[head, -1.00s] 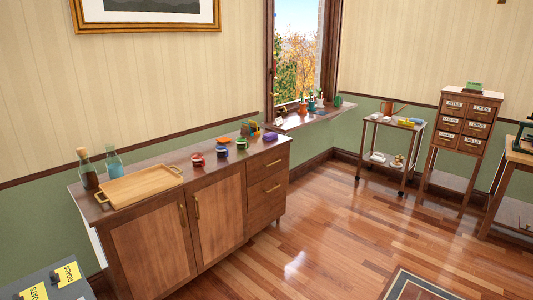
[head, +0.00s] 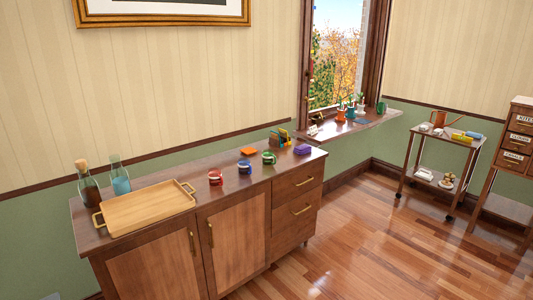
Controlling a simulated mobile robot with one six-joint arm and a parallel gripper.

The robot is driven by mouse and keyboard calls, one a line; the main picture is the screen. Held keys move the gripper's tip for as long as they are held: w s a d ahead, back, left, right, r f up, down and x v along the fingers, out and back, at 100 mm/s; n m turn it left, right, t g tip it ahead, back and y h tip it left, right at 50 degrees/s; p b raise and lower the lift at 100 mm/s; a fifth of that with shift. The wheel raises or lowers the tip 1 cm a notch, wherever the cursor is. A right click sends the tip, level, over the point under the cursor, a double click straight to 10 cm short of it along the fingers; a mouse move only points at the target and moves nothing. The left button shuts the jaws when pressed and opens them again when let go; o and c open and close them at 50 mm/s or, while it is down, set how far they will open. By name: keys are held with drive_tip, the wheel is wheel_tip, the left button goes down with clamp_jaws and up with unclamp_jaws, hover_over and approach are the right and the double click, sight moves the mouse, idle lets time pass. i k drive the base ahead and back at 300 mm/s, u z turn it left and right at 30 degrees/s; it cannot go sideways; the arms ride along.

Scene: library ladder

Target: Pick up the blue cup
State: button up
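In the head view, the blue cup (head: 244,167) stands upright on the wooden sideboard (head: 190,228). It is in a loose row between a red cup (head: 215,178) on its left and a green cup (head: 268,158) on its right. An orange item (head: 249,151) lies just behind it, apart from it. My gripper is not in view.
A wooden tray (head: 146,207) and two bottles (head: 88,182) take up the sideboard's left end. A purple item (head: 303,149) sits near its right end. A trolley (head: 436,171) stands at the right. The wooden floor (head: 385,255) before the sideboard is clear.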

sight(244, 167)
drive_tip(key=u, duration=0.45)
drive_tip(key=i, duration=0.7)
drive_tip(key=u, duration=0.85)
drive_tip(key=i, duration=0.6)
drive_tip(key=u, duration=0.25)
